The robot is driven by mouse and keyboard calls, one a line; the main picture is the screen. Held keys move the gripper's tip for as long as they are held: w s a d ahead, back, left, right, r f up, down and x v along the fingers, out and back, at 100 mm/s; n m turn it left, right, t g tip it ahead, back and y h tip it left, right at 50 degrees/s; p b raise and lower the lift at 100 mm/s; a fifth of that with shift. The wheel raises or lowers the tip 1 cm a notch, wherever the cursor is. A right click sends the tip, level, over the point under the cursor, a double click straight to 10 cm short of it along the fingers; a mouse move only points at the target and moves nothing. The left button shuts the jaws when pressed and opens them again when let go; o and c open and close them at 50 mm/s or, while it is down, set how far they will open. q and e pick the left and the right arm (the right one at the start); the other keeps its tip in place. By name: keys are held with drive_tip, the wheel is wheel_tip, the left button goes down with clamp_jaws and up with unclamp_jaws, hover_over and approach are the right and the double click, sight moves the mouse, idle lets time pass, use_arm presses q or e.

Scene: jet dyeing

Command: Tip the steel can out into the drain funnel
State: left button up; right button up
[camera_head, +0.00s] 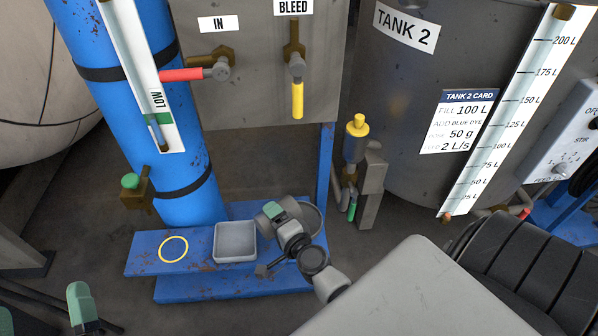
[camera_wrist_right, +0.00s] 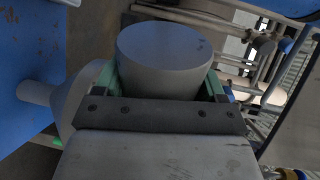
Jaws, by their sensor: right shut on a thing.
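My right gripper (camera_head: 278,211) is shut on the grey steel can (camera_head: 265,222), above the blue platform's right part. The can also shows between the green fingertips in the right wrist view (camera_wrist_right: 168,50), with a smooth round end facing the camera; its contents cannot be seen. The drain funnel (camera_head: 313,219) seems to be the grey round rim just right of the can, partly hidden by my gripper. A grey cone with a pipe, likely this funnel, shows beside the can in the right wrist view (camera_wrist_right: 82,92). My left gripper (camera_head: 42,313) is at the bottom left, fingertips apart and empty.
A grey square tray (camera_head: 220,243) and a yellow ring (camera_head: 173,249) lie on the blue platform (camera_head: 145,262). The blue column (camera_head: 190,205), a blue post (camera_head: 325,170) and a yellow-capped valve (camera_head: 356,127) stand close behind. Tank 2 (camera_head: 390,90) is at the right.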

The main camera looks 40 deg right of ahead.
use_arm(q)
drive_tip(key=shift+w+f+g+y, duration=0.1)
drive_tip(key=shift+f+g+y, duration=0.2)
drive_tip(key=shift+f, duration=0.05)
use_arm(e)
drive_tip(key=shift+r, duration=0.15)
